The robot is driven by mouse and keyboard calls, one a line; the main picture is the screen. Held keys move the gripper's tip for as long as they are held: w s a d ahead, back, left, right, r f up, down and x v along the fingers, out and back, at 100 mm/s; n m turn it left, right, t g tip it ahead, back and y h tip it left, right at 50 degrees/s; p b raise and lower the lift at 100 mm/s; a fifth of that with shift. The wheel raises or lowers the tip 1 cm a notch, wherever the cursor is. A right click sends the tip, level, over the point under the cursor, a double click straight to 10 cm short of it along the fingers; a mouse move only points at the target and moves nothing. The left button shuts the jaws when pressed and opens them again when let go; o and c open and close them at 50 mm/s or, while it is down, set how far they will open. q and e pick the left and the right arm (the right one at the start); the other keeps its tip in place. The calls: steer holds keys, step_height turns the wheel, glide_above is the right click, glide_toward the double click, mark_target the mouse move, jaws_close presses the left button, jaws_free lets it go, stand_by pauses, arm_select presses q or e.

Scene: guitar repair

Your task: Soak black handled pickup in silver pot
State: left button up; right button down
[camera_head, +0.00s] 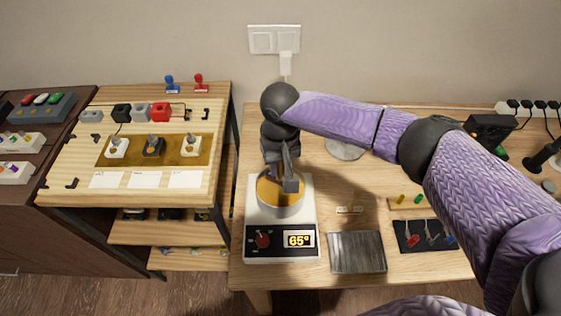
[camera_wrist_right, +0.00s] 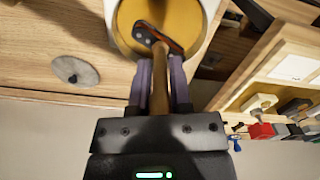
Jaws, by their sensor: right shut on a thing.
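The silver pot (camera_head: 281,205) stands on a white heater and holds amber liquid; it also shows at the top of the right wrist view (camera_wrist_right: 122,40). My right gripper (camera_head: 290,182) is above the pot. In the right wrist view its fingers (camera_wrist_right: 160,72) are shut on the brown handle of a piece that I take to be the pickup (camera_wrist_right: 154,37). Its dark, orange-edged head is over or in the liquid; I cannot tell whether it touches. No black handle shows on it. In the head view the gripper mostly hides it. My left gripper is not in view.
The white heater (camera_head: 255,218) has a red knob and a display that seems to read 65°. A grey ribbed tray (camera_head: 357,252) and a dark mat with small tools (camera_head: 425,235) lie to its right. A second table (camera_head: 60,190) at left holds several handled pieces.

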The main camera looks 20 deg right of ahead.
mark_target(281, 178)
steer(key=shift+f, duration=0.15)
stand_by(0.3)
steer(key=shift+f+b, duration=1.35)
steer(key=shift+f, duration=1.6)
stand_by(4.5)
